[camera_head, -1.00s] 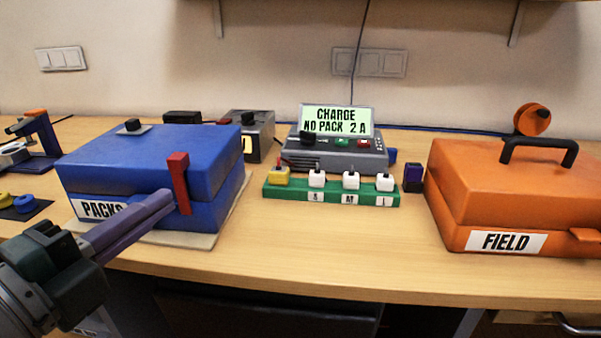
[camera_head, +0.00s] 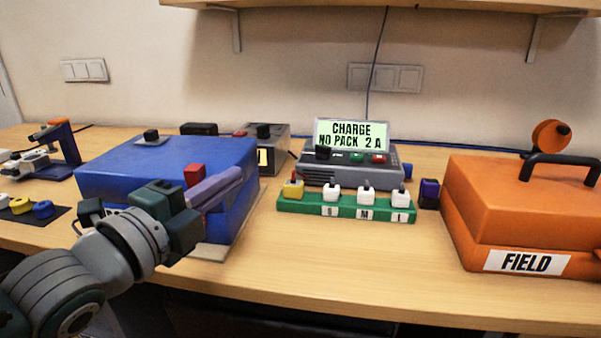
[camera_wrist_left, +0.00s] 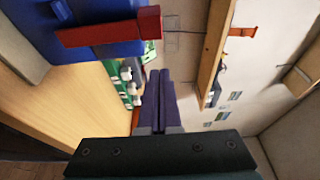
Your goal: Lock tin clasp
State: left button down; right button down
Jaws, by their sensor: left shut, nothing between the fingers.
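The blue tin (camera_head: 120,170) stands closed on a pale mat (camera_head: 213,252) on the left of the bench. Its red clasp (camera_head: 194,173) is on the front face; in the head view my gripper hides its lower part. The left wrist view shows the clasp (camera_wrist_left: 110,27) as a red bar against the blue tin (camera_wrist_left: 60,22). My left gripper (camera_head: 238,172) is shut and empty, its purple fingers in front of the tin and pointing right past the clasp. In the left wrist view the fingertips (camera_wrist_left: 160,75) appear apart from the clasp. My right gripper is not in view.
An orange tin (camera_head: 500,215) labelled FIELD stands on the right. A charger (camera_head: 345,172) reading NO PACK stands behind a green strip (camera_head: 345,209) with several plugs. A small dark purple block (camera_head: 429,193) stands beside it. The front middle of the bench is clear.

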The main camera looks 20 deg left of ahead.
aim_at(186, 176)
pick_arm(q)
jog(key=a, duration=0.3)
jog(key=shift+s+a+p, duration=0.35)
jog(key=shift+s+a, duration=0.05)
jog(key=shift+a, duration=0.1)
jog(key=a, duration=0.2)
jog(key=shift+s+a, duration=0.3)
jog(key=shift+s, duration=0.1)
